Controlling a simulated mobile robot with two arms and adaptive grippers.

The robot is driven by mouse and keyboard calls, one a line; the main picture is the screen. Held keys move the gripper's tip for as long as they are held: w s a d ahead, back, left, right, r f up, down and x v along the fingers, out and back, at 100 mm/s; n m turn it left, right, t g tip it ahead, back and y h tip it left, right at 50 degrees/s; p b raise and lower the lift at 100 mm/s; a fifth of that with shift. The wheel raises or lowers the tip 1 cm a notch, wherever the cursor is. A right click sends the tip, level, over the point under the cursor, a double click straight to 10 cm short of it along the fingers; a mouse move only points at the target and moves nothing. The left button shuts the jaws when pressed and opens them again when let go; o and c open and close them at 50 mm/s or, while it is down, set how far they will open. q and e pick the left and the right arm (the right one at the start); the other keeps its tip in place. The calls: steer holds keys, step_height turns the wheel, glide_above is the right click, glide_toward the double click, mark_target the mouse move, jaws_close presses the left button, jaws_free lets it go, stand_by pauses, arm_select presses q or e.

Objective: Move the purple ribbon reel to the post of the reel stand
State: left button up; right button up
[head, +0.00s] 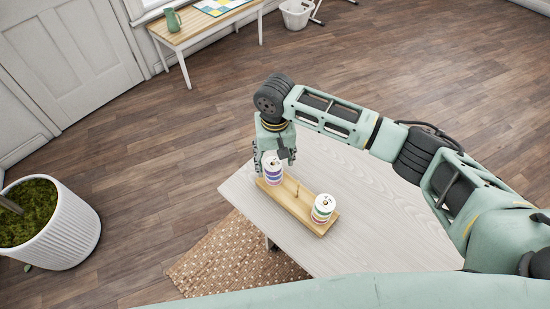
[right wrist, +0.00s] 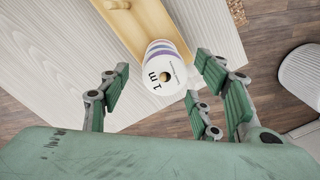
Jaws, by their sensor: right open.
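The wooden reel stand (head: 299,210) lies on the pale table, with a short bare post (head: 297,190) near its middle. A stack of white-topped reels (head: 273,172) stands at its far left end and shows a purple band low on its side. A second stack (head: 323,207), with green and purple bands, stands at the near right end. My right gripper (head: 273,153) is open just above the far left stack, its fingers to either side of the top. In the right wrist view this stack (right wrist: 165,72) shows a white "1 m" label and a purple band. My left gripper is out of view.
The pale table (head: 385,225) is clear to the right of the stand. A woven rug (head: 225,258) lies on the floor beside it. A white planter (head: 60,235) stands at the left, and a wooden bench (head: 205,30) with a green jug is at the back.

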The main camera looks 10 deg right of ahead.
step_height(320, 180, up, 12)
stand_by(0.6)
stand_by(0.4)
